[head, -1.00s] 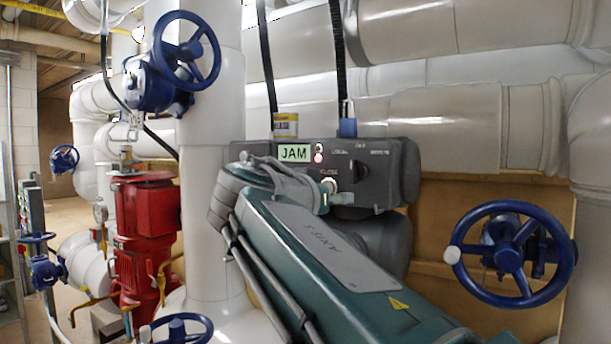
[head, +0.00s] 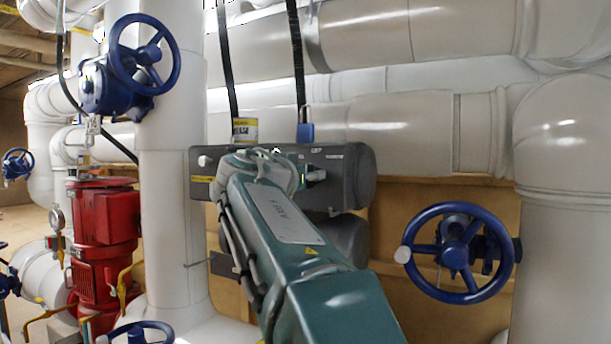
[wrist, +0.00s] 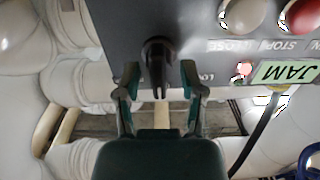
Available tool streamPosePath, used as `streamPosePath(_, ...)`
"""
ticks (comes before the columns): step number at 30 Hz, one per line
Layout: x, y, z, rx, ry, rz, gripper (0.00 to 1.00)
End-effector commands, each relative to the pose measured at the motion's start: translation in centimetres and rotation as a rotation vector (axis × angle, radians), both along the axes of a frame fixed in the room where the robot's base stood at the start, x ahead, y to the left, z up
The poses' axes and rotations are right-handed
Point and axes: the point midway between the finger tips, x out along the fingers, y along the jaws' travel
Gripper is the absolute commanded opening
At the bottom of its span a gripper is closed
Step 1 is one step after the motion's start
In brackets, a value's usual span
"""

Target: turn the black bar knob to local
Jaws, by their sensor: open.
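The black bar knob (wrist: 158,54) is on the grey control box, which shows upside down in the wrist view. Its bar points down in that picture, towards my gripper. My gripper (wrist: 160,76) is open, with one finger on each side of the knob's bar. I cannot tell whether either finger touches it. Panel lettering beside the knob is partly covered by the right finger. In the head view the control box (head: 352,180) is partly behind my arm, and my gripper (head: 306,177) is at its front face. The knob cannot be made out clearly there.
Blue handwheels (head: 458,252) (head: 146,54) stand right and upper left. A red pump (head: 103,240) is at left. White pipes run behind.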

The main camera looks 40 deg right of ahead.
Motion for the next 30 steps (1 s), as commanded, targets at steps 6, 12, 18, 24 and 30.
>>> streamPosePath(6, 0.19, -0.44, -0.01, 0.000, 0.000, 0.001, 0.52)
streamPosePath(12, 0.18, -0.40, -0.01, 0.000, 0.000, 0.001, 0.16)
streamPosePath(18, 0.20, -0.38, -0.01, 0.000, 0.000, 0.002, 0.00)
streamPosePath(24, 0.23, -0.37, -0.02, -0.003, 0.008, 0.002, 0.00)
streamPosePath(30, 0.28, -0.35, -0.03, -0.027, 0.067, 0.003, 0.00)
